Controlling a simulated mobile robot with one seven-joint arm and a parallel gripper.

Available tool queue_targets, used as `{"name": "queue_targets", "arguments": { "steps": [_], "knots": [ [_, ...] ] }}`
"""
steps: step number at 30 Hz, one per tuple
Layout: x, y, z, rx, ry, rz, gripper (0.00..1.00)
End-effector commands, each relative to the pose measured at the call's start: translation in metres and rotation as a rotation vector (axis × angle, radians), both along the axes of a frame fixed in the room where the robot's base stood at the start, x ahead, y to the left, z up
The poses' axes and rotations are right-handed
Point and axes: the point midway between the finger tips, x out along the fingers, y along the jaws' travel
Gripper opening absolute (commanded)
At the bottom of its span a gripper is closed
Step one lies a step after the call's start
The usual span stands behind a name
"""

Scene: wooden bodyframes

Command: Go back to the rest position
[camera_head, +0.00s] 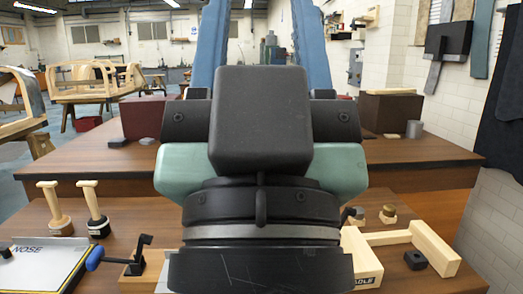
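My gripper (261,35) fills the middle of the head view, seen from behind. Its black housing stands in the centre, with pale green arm parts and a dark ringed wrist below. Two long blue fingers rise on either side of the housing and run out of the top of the picture. They stand wide apart, with the workshop background showing between them and nothing held there. The fingertips are cut off by the upper edge. The housing and wrist hide the middle of the tables behind.
A wooden table lies in front, with two mallet-like tools (92,212), a clamp (138,255), a "NOSE" board (45,262) and a pale wooden frame piece (433,248). A second table behind carries a red box (148,117) and a brown box (389,112). A brick wall (455,115) stands right.

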Motion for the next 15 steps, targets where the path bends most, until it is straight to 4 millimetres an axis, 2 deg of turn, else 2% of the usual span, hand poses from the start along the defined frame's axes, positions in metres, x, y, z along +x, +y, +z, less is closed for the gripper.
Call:
{"name": "queue_targets", "arguments": {
  "steps": [1, 3, 9, 15],
  "knots": [
    [0.000, 0.000, 0.033, 0.000, 0.001, 0.000, 0.49],
    [0.000, 0.000, 0.055, 0.000, 0.001, 0.000, 0.49],
    [0.000, 0.000, 0.116, -0.001, 0.001, 0.001, 0.49],
    [0.000, 0.000, 0.158, 0.000, 0.001, 0.001, 0.49]
  ]
}}
